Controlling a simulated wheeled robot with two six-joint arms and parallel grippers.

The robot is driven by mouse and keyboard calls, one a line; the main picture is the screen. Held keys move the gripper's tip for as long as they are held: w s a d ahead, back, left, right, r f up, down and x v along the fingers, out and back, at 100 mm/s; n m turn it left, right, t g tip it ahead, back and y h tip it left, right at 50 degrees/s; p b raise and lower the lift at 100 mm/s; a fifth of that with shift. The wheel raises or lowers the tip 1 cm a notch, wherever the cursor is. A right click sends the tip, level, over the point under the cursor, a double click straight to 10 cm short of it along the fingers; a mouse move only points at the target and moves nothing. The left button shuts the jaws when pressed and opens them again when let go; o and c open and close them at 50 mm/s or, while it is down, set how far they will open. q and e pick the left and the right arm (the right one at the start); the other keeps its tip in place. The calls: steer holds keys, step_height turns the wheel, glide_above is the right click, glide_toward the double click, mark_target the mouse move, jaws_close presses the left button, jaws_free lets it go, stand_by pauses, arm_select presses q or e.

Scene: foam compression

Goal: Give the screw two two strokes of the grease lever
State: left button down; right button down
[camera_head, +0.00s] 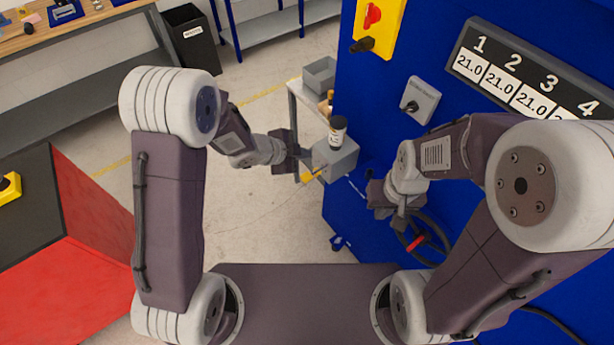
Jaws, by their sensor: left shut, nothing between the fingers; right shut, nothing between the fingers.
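A grey box (343,160) with a dark, white-banded canister (338,130) on top is mounted at the blue machine's left side. A small yellow lever (311,175) sticks out from its lower left and looks like the grease lever. My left gripper (304,158) is shut and empty, just left of the box and above the lever; I cannot tell whether it touches either. My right gripper (401,221) is shut and empty, by a black handwheel (432,232) with a red part. A panel numbered 1 to 4 (528,85) reads 21.0 where legible. Screw two itself is not identifiable.
The blue machine (385,90) fills the right, with a selector switch plate (420,101) and a yellow box with a red knob (378,22). A small shelf (308,98) with a grey bin stands behind the grey box. Open floor (265,220) lies to the left.

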arm_select(q)
steer(key=b, duration=0.7)
glide_above(306, 176)
steer(key=f, duration=0.7)
steer(key=shift+s+a+f, duration=0.25)
steer(key=shift+s+a, duration=0.05)
steer(key=shift+s, duration=0.1)
steer(key=shift+f, duration=0.4)
stand_by(0.4)
steer(key=shift+f+b, duration=0.35)
steer(key=shift+b, duration=0.1)
steer(key=shift+f+b, duration=1.2)
steer(key=shift+f, duration=0.15)
stand_by(0.9)
stand_by(0.5)
steer(key=shift+r+p, duration=1.75)
steer(key=shift+r, duration=0.05)
